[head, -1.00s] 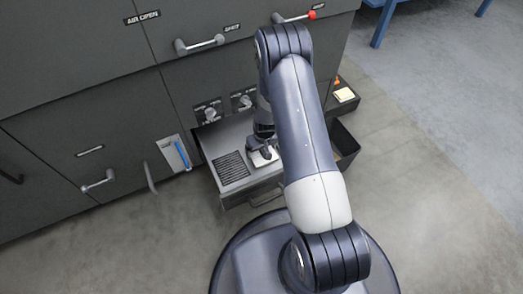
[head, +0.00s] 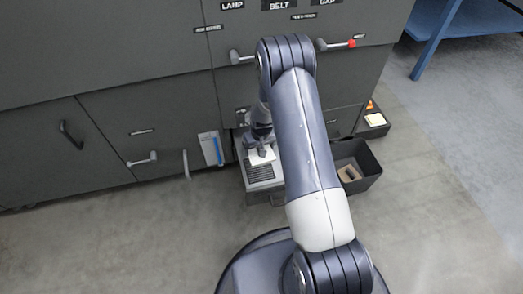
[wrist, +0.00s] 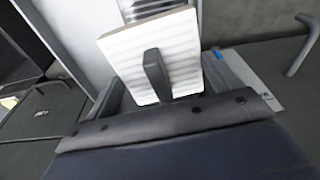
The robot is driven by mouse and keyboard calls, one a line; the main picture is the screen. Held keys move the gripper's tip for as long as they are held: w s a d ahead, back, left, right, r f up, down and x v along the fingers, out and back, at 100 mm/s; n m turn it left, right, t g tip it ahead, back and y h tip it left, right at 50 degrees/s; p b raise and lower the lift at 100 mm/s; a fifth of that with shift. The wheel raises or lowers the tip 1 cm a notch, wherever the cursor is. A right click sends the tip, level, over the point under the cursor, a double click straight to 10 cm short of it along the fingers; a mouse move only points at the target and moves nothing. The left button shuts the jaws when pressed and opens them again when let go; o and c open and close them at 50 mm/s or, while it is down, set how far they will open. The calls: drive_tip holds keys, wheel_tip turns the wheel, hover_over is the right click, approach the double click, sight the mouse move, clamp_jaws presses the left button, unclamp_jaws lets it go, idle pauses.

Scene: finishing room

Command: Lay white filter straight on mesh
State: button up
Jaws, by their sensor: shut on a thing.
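My gripper (head: 261,148) is shut on a white filter (head: 263,157), a flat ribbed panel. In the wrist view the filter (wrist: 183,52) sits tilted, with a dark finger across its face. In the head view the filter shows just behind the dark slatted mesh (head: 260,173) on the grey pulled-out drawer (head: 250,186). A slatted part also shows beyond the filter's far edge in the wrist view (wrist: 145,8). I cannot tell whether the filter touches the drawer top. My arm covers the drawer's right side.
A black open bin (head: 371,168) with a brown block (head: 348,173) stands right of the drawer. Behind it is a small black tray (head: 373,128) with a pale pad (head: 375,119). The dark cabinet (head: 100,130) rises behind, its handles sticking out. Floor at left front is clear.

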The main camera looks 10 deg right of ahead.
drive_tip(key=shift+a+f, duration=0.15)
drive_tip(key=shift+f, duration=0.15)
drive_tip(key=b, duration=0.5)
hover_over(258, 168)
drive_tip(key=shift+s+f, duration=0.15)
drive_tip(key=shift+f, duration=2.15)
drive_tip(key=shift+s+f, duration=0.15)
drive_tip(key=shift+f, duration=2.15)
drive_tip(key=shift+f+b, duration=0.6)
drive_tip(key=shift+b, duration=0.05)
drive_tip(key=o, duration=0.8)
drive_tip(key=shift+o, duration=0.2)
drive_tip(key=r+p, duration=0.1)
drive_tip(key=r, duration=0.2)
drive_tip(key=s+r+p, duration=0.1)
drive_tip(key=r, duration=0.3)
drive_tip(key=r+p, duration=0.2)
drive_tip(key=r, duration=0.1)
drive_tip(key=shift+s+d+r, duration=0.2)
drive_tip(key=shift+s+r, duration=0.1)
drive_tip(key=shift+r, duration=0.05)
drive_tip(key=f+b, duration=0.1)
drive_tip(key=f, duration=0.2)
drive_tip(key=w+f+b, duration=0.1)
drive_tip(key=f, duration=0.2)
drive_tip(key=f+b, duration=0.1)
drive_tip(key=f, duration=0.3)
drive_tip(key=shift+w+a, duration=0.1)
drive_tip(key=shift+w, duration=0.2)
